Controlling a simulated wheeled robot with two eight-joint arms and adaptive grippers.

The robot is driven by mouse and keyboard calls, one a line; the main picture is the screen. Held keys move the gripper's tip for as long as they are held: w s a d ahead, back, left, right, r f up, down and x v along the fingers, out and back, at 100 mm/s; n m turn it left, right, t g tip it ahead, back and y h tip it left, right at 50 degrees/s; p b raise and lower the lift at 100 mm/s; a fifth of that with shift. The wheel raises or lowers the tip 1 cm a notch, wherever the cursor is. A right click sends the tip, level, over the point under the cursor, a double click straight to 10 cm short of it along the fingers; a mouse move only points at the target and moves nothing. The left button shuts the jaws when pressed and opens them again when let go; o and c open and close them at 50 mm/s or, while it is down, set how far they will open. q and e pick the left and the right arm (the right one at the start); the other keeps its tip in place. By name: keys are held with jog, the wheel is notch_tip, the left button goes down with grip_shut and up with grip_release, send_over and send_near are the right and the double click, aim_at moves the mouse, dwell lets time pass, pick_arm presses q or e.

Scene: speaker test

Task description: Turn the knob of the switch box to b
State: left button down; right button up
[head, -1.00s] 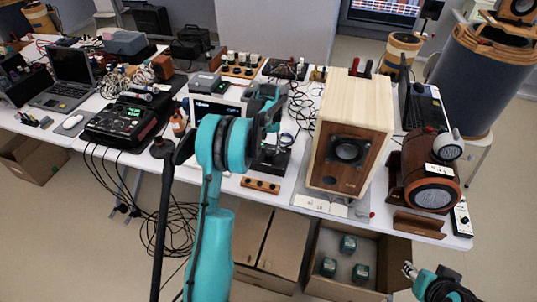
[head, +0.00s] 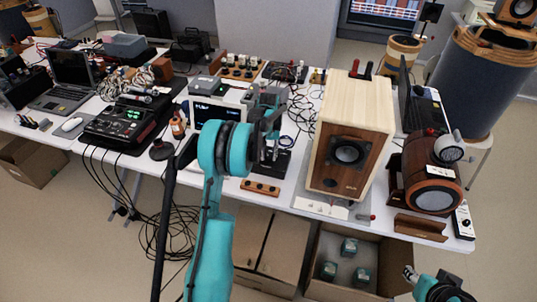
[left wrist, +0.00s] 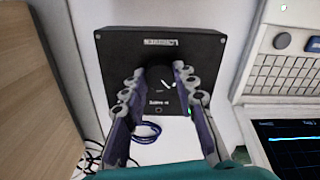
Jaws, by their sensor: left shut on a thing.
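The switch box is a black box (left wrist: 112,60) with a small label along its upper edge and a green light low on its right side, in the left wrist view. Its round dark knob (left wrist: 163,80) has a slanted white pointer mark. My left gripper (left wrist: 160,84) has one finger on each side of the knob and is shut on it. Any position letters around the knob are too small or hidden to read. In the head view my left gripper (head: 270,128) is over the table, left of the wooden speaker, and largely hides the box. My right gripper (head: 408,272) is low at the right, away from the table.
The wooden speaker (head: 350,110) stands close to the right of my left gripper. A white instrument with a screen (head: 215,112) stands on its left. A wooden strip (head: 261,187) lies at the front edge. Loose cables lie behind. Cardboard boxes (head: 345,288) stand on the floor.

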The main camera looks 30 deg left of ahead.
aim_at(269, 156)
pick_arm(q)
jog(key=m, duration=0.4)
jog(key=shift+m+p, duration=0.3)
jog(key=shift+p, duration=0.1)
jog(key=shift+m, duration=2.2)
jog(key=c, duration=1.2)
grip_release()
notch_tip(269, 156, up, 12)
